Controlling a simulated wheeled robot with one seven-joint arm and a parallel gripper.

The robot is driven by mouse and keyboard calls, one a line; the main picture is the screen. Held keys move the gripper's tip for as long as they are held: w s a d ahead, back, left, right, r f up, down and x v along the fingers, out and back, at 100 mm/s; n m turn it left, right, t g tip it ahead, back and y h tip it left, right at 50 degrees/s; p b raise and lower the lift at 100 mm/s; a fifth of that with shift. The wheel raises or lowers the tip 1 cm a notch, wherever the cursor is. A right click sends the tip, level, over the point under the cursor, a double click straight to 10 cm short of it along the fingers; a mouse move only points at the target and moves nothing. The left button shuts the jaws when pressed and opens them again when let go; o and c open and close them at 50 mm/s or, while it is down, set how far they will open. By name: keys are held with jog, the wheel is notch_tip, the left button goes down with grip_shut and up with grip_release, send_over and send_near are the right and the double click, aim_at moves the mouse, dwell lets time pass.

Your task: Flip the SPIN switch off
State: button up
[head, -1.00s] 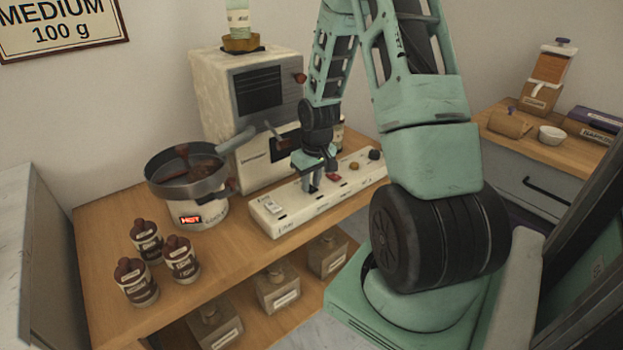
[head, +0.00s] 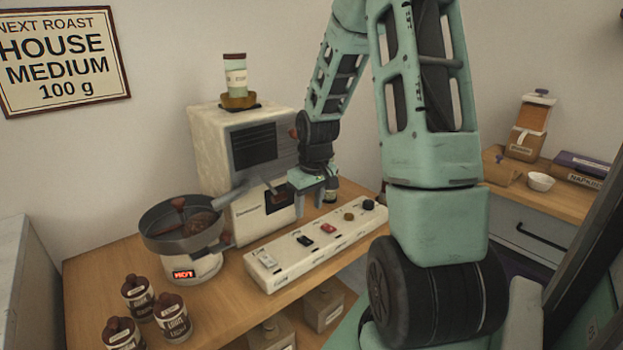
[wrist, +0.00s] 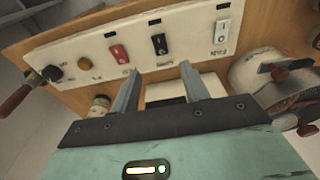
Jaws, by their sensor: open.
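The white switch panel (head: 315,245) lies along the cart top. The black rocker switch (head: 305,240) sits between a white switch (head: 268,258) and a red switch (head: 328,229). In the wrist view the black switch (wrist: 159,44) has an upside-down label that appears to read SPIN. Its on or off position is too small to tell. My gripper (head: 311,205) is open and empty, above and behind the panel, apart from the switches. In the wrist view my gripper (wrist: 160,82) has its two fingers spread, with the black switch showing beyond the gap.
A pan (head: 185,222) on a base with a lit HOT display (head: 184,274) stands left of the panel. A cream machine (head: 240,150) stands behind. Several brown-capped jars (head: 172,316) stand at front left. Knobs (head: 349,216) sit on the panel's right end.

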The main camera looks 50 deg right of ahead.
notch_tip(320, 180, up, 7)
jog(key=shift+s+p, duration=0.3)
jog(key=shift+s, duration=0.15)
jog(key=shift+a, duration=0.15)
jog(key=a+r+n+y+p, duration=0.1)
jog(key=a+n, duration=0.2)
jog(key=a, duration=0.9)
jog(key=a+r+n+p, duration=0.1)
jog(key=a+r+n, duration=0.1)
jog(key=a, duration=1.1)
jog(key=s+a+r+n+g, duration=0.1)
jog(key=s+a+n, duration=0.4)
jog(key=s+a, duration=1)
jog(key=shift+s+r+g+p, duration=0.15)
jog(key=shift+s+g+p, duration=0.15)
jog(key=shift+p, duration=0.05)
